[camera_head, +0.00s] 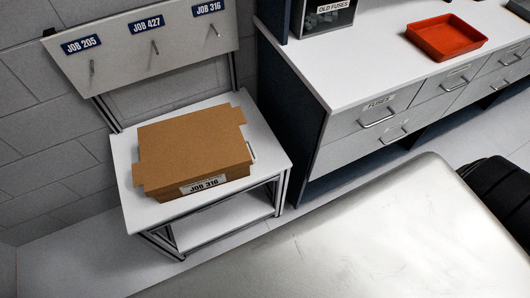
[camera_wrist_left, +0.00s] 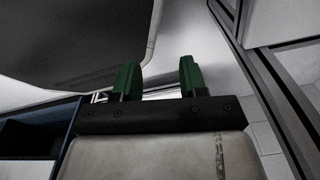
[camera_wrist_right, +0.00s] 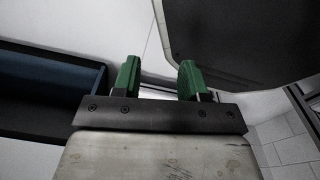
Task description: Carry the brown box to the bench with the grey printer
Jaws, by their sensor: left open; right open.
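The brown box (camera_head: 195,146) sits closed on a small white stand (camera_head: 265,150) at the left of the head view. A label reading JOB 316 is on its front side. No printer shows in any view. My left gripper (camera_wrist_left: 160,80) is open and empty in the left wrist view. My right gripper (camera_wrist_right: 160,80) is open and empty in the right wrist view. Neither gripper shows in the head view, and the box does not show in the wrist views.
A board with hooks (camera_head: 150,50) labelled JOB 205, JOB 427 and JOB 316 stands behind the stand. A white-topped drawer bench (camera_head: 370,75) to the right holds a red tray (camera_head: 446,37) and an OLD FUSES bin (camera_head: 322,18). Pale floor (camera_head: 70,255) shows at the lower left.

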